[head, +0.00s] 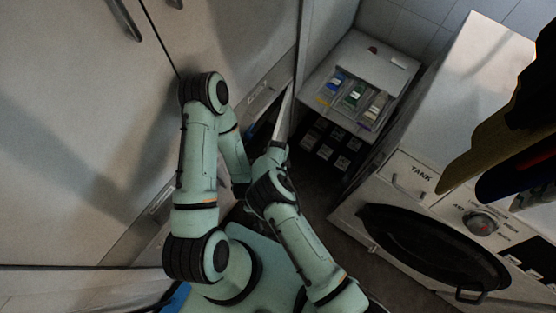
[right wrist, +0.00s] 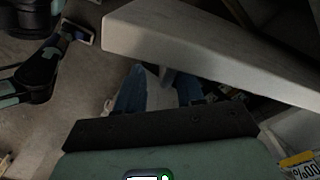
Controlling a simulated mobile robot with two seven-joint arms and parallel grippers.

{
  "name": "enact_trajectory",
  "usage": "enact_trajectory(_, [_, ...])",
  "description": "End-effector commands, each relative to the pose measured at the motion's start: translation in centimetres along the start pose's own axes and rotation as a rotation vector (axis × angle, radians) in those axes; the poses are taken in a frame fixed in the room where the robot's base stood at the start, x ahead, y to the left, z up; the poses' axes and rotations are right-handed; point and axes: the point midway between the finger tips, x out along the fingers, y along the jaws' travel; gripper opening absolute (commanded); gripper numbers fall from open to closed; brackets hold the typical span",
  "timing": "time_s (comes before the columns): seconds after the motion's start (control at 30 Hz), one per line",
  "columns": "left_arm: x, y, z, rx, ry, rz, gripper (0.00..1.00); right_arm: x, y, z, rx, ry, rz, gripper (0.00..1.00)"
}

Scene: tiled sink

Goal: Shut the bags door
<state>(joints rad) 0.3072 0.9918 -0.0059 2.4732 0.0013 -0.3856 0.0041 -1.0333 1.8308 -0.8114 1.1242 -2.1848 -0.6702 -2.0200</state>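A pale door panel (head: 288,112) stands ajar from the low cabinet in the head view, seen almost edge-on, with a dark opening to its left. I take it as the bags door; I cannot read a name on it. In the right wrist view the panel (right wrist: 200,42) crosses the top, just beyond my right gripper (right wrist: 158,85). The right gripper's fingers are apart with nothing seen between them. I cannot tell whether they touch the panel. My left arm folds down beside the right one in the head view, and its gripper is hidden there.
Tall pale cabinet doors (head: 70,130) fill the left. A white unit with coloured packets (head: 352,94) stands at the back. A white machine labelled TANK (head: 408,180) with a dark round door (head: 435,245) stands right. Dark floor lies between.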

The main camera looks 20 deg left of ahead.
Motion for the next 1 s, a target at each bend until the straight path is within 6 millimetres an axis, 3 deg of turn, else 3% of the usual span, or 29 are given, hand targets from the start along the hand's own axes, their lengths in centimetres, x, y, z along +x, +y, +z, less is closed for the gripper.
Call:
enact_trajectory(0.37, [-0.1, 0.0, 0.0, 0.0, 0.001, 0.0, 0.46, -0.6, -0.2, -0.1, 0.003, 0.002, -0.004, 0.36])
enact_trajectory(0.47, [-0.1, 0.1, -0.1, 0.0, 0.001, 0.0, 0.46, -1.9, -0.3, -0.1, 0.003, 0.002, -0.006, 0.36])
enact_trajectory(0.8, [-0.4, 0.2, -0.3, 0.001, 0.004, 0.001, 0.46, -9.5, -0.2, -0.1, 0.002, 0.0, -0.005, 0.36])
enact_trajectory(1.0, [-0.6, 0.3, -0.4, 0.002, 0.005, 0.002, 0.46, -12.4, -0.1, -0.1, 0.001, 0.001, -0.002, 0.36])
